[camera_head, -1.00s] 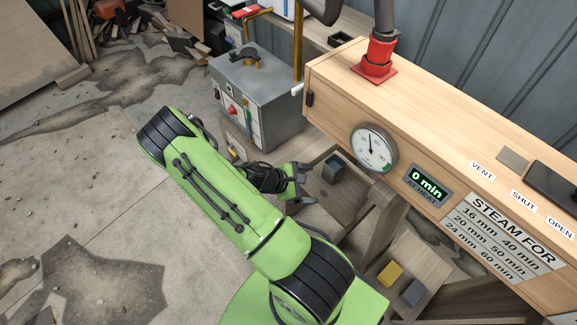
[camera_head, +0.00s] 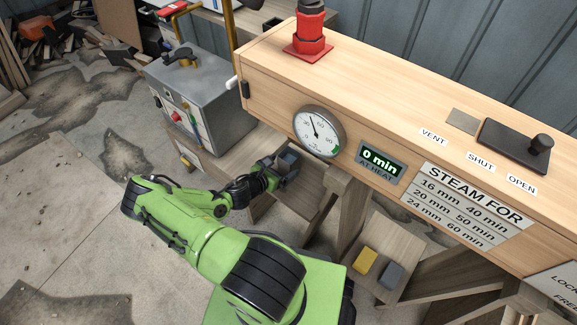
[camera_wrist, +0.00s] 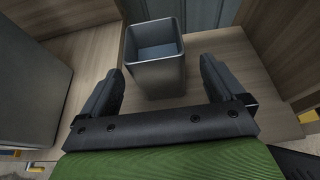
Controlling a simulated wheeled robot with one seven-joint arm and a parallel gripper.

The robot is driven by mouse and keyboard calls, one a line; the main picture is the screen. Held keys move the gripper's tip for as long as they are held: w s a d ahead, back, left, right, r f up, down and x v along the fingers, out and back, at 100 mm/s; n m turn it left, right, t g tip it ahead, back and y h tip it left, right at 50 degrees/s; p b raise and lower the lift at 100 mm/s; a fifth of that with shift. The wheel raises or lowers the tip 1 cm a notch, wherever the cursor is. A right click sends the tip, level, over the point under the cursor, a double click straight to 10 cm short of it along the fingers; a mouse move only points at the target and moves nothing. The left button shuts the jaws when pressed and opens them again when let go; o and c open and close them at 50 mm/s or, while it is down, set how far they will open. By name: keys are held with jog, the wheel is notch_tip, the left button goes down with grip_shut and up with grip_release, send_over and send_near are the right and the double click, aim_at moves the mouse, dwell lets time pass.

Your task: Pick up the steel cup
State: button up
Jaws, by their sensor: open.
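The steel cup (camera_wrist: 157,72) is a dark grey, square, open-topped cup standing upright on a wooden shelf (camera_wrist: 218,70) under the steam box. In the wrist view its near part lies between the two fingers of my gripper (camera_wrist: 160,88), with a gap on each side. My gripper is open and the fingers do not appear to touch the cup. In the head view the cup (camera_head: 288,160) stands just beyond my gripper (camera_head: 277,172), which partly hides it.
The wooden steam box (camera_head: 300,70) with a gauge (camera_head: 318,131) overhangs the shelf. A grey metal boiler (camera_head: 205,90) stands to the left. A yellow block (camera_head: 365,261) and a grey block (camera_head: 391,275) lie on a lower shelf at right. Wooden legs flank the space.

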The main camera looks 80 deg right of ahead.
aim_at(294, 158)
jog(key=b+x, duration=0.1)
jog(key=x, duration=0.4)
jog(key=shift+f+b, duration=0.1)
jog(key=shift+b, duration=0.3)
jog(key=shift+w, duration=0.1)
jog(key=c, duration=1.3)
jog(key=shift+o, duration=0.2)
